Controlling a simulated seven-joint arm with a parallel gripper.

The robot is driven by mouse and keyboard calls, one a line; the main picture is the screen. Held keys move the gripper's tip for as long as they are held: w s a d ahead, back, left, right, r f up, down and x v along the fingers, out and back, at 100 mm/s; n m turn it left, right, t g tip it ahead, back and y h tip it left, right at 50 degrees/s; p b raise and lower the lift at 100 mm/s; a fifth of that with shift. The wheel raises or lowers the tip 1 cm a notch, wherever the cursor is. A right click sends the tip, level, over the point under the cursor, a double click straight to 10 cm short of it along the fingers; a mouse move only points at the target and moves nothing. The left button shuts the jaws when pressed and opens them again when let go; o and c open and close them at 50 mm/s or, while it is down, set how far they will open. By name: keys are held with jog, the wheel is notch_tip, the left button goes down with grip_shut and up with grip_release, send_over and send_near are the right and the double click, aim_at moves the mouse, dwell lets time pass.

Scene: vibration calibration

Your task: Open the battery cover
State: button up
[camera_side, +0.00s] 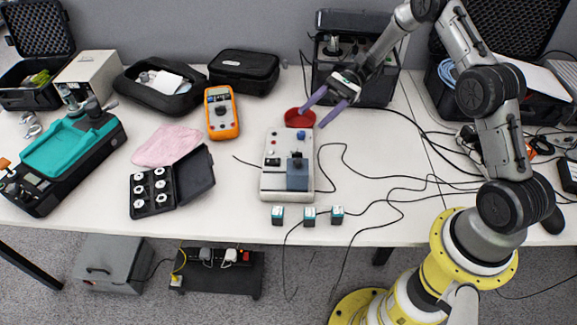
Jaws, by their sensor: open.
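A white box-shaped device (272,184) lies in the middle of the table, with knobs on its upper part and a blue-grey panel (297,178) on its lower right. The panel may be the battery cover; it looks closed, but I cannot tell for sure. My gripper (317,115) is open, its two purple fingers apart and empty, above the back right of the device. The left finger overlaps the view of a red bowl (296,120) at the device's back edge; I cannot tell whether they touch. Several small dark blocks with teal tops, three in a row (309,216), stand at the front edge.
Black cables (345,172) run across the table right of the device. An orange multimeter (222,116), a pink cloth (168,146) and an open black case (170,190) lie to the left. A black equipment case (345,85) stands behind my gripper.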

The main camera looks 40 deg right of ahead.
aim_at(294, 163)
jog(key=s+d+f+m+t+y, duration=0.1)
jog(key=d+f+m+t, duration=0.2)
jog(key=f, duration=0.7)
jog(key=shift+m+g, duration=0.3)
jog(key=shift+g, duration=0.3)
jog(key=a, duration=1.3)
jog(key=shift+s+a, duration=0.2)
grip_shut()
